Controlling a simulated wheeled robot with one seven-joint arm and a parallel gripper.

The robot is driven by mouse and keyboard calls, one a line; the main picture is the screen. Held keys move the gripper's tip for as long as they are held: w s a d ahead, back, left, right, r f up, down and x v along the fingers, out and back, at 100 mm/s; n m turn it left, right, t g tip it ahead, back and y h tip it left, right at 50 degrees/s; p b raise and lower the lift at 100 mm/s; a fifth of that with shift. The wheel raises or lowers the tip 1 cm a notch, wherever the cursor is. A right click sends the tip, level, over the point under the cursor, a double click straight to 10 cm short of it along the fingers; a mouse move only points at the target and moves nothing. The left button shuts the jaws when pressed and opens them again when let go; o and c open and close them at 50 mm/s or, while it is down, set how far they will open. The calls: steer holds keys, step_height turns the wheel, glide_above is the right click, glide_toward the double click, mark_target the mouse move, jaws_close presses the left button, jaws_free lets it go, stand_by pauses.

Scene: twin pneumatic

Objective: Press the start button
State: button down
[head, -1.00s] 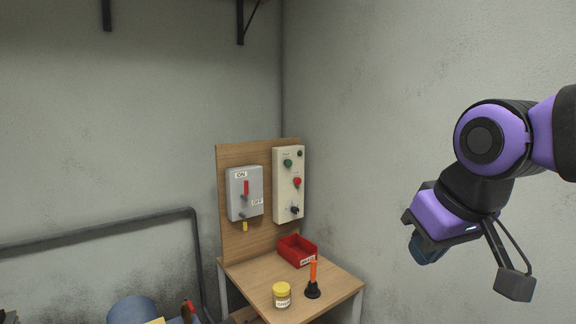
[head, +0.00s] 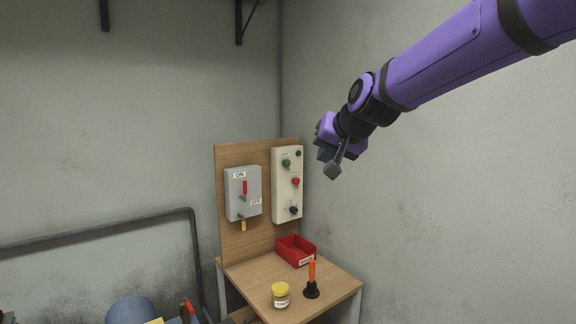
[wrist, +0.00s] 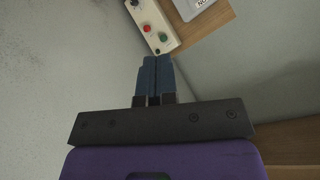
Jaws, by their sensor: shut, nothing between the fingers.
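The cream control box (head: 284,195) is mounted on a wooden board. It carries a green button (head: 286,163) near the top, a red button (head: 296,181) below it and a black knob (head: 293,210) lower down. I cannot read the labels beside them. My gripper (head: 323,154) is shut and empty, to the right of the box's upper part in the head view. In the wrist view, the blue fingers (wrist: 156,60) point towards the box, with the green button (wrist: 163,37) just beyond the tips and the red button (wrist: 147,28) further up and left. The fingers look apart from the box.
A grey switch box (head: 243,193) with a red lever is left of the control box. Below, a wooden table (head: 245,268) holds a red bin (head: 297,251), a yellow-lidded jar (head: 280,295) and an orange-handled tool (head: 312,275). Bare wall is to the right.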

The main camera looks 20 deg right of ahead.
mark_target(287, 163)
steer(key=w+d+f+m+t+h, duration=0.1)
steer(key=w+d+m+t, duration=0.15)
steer(key=w, duration=0.85)
steer(key=w+d+f+m+t+h, duration=0.15)
steer(key=w+m, duration=0.25)
steer(key=w, duration=0.7)
steer(key=w+d+f+m+h, duration=0.3)
steer(key=w+f, duration=0.2)
steer(key=w, duration=0.1)
steer(key=w+d+f+m+h, duration=0.3)
steer(key=w+d+f, duration=0.1)
steer(key=w, duration=0.3)
steer(key=shift+w+f, duration=0.3)
steer(key=shift+f, duration=0.25)
steer(key=shift+w, duration=0.1)
steer(key=w+a, duration=0.2)
steer(key=w, duration=0.6)
steer(key=shift+a, duration=0.4)
steer(key=shift+w, duration=0.1)
steer(key=shift+w+a, duration=0.1)
steer(key=shift+w, duration=0.25)
